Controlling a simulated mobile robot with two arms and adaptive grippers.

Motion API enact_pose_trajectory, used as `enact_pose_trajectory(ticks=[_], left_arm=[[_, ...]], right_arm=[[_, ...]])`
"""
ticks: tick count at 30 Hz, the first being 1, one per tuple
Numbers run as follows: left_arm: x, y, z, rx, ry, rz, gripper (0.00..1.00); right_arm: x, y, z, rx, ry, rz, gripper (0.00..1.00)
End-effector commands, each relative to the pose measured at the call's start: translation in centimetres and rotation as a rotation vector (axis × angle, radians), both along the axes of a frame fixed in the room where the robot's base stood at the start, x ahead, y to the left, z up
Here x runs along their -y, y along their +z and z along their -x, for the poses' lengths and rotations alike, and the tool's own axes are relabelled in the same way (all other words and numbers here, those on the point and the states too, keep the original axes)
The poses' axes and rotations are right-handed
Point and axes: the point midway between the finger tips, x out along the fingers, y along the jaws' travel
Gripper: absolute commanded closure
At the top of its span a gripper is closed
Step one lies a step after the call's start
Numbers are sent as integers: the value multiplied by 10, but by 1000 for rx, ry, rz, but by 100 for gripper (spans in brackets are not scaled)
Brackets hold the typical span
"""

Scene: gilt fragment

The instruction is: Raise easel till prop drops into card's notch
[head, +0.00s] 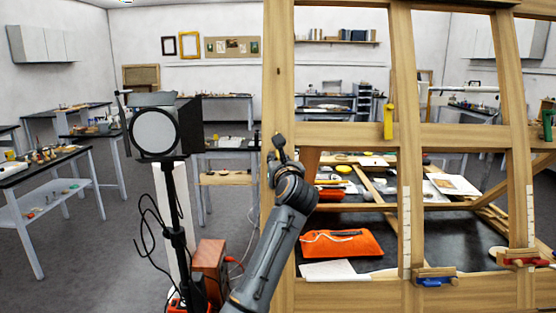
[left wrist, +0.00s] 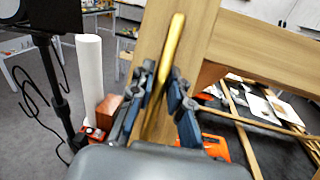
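The easel is a large wooden frame (head: 279,80) filling the right half of the head view. My left gripper (head: 277,143) is at its left post. In the left wrist view, the left gripper (left wrist: 163,72) has its two fingers close on either side of a slim brass-coloured bar (left wrist: 175,35) against the post and looks shut on it. The bar's lower end is hidden by the hand. White marked strips (head: 406,232) run down the inner posts; I cannot make out a notch. The prop is not clearly identifiable. My right gripper is not in view.
A black lamp (head: 156,132) on a stand with loose cables is left of my arm. Behind the frame, a dark table holds an orange cloth (head: 340,243) and papers. Blue (head: 435,281) and red (head: 524,261) clamps sit on the lower rail. Workbenches stand farther back.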

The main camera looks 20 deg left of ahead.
Motion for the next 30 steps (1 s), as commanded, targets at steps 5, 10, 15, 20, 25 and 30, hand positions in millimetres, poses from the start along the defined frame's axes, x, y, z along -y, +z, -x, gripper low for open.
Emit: enact_pose_trajectory(ticks=[5,10,15,20,25,30], left_arm=[[0,0,0,0,0,0,100],[0,-1,0,2,0,0,100],[4,0,8,35,-1,-7,100],[3,2,9,35,1,-11,100],[3,2,9,35,1,-11,74],[3,3,9,37,1,-12,64]], right_arm=[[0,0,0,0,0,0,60],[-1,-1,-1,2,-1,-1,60],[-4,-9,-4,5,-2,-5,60],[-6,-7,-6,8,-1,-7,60],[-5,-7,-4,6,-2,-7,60],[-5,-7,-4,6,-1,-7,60]])
